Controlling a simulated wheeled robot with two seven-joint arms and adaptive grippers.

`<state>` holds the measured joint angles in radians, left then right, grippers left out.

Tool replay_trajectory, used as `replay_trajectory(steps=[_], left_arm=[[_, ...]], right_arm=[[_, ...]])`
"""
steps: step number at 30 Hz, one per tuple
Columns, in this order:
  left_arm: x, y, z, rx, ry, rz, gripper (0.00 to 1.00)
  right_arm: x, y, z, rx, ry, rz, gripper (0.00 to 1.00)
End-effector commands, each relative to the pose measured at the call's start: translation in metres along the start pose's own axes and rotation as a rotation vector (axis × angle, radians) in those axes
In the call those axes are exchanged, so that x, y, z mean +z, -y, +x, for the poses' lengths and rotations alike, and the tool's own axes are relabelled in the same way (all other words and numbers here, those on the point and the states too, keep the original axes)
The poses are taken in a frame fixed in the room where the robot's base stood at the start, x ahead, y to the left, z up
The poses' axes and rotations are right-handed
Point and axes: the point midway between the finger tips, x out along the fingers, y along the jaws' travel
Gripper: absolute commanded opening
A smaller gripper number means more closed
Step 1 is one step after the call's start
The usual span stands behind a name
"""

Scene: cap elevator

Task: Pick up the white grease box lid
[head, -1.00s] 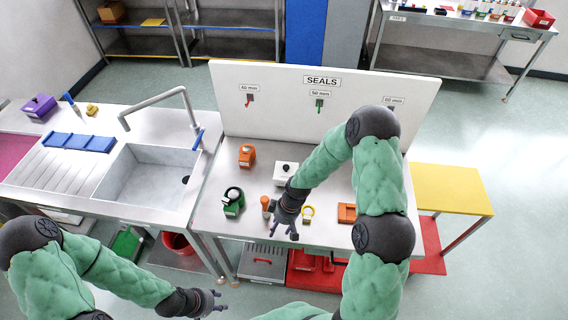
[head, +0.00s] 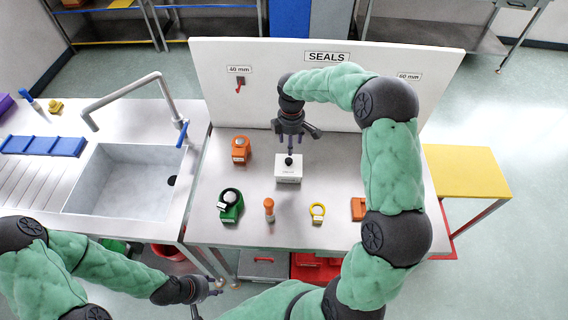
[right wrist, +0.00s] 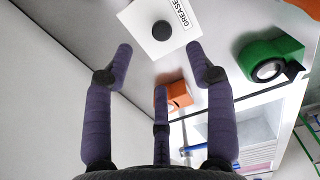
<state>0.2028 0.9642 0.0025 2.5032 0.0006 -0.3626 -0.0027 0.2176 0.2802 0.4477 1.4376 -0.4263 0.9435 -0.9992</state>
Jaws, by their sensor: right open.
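The white grease box (head: 288,176) stands on the metal worktop, with its white lid (head: 280,160) on top and a round black knob (head: 289,161) on the lid. In the right wrist view the lid (right wrist: 143,38) shows the knob (right wrist: 162,30) and the word GREASE. My right gripper (head: 291,147) points down just above the knob. Its fingers are spread and empty; the knob lies a little beyond the fingertips (right wrist: 159,55) in the wrist view. My left gripper (head: 208,296) hangs low in front of the worktop, fingers apart and empty.
An orange item (head: 241,150), a green tape-like item (head: 230,206), an orange-capped bottle (head: 269,210), a yellow ring (head: 317,212) and an orange block (head: 358,209) stand around the box. The white SEALS board (head: 230,65) rises behind. A sink (head: 130,180) lies left.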

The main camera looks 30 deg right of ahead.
Motion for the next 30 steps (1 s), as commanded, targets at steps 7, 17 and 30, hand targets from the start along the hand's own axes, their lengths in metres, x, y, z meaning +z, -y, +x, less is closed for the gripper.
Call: replay_trajectory(steps=[7,17,30], left_arm=[[0.000,0.001,0.001,0.000,0.000,0.000,0.40],[0.000,0.001,0.002,0.000,0.000,0.000,0.40],[0.000,0.001,0.003,0.000,0.000,0.000,0.40]], right_arm=[[0.000,0.001,0.030,-0.002,0.002,-0.001,0.56],[0.000,0.000,0.057,0.000,0.000,0.000,0.56],[-0.005,-0.001,0.106,-0.001,0.001,0.000,0.56]])
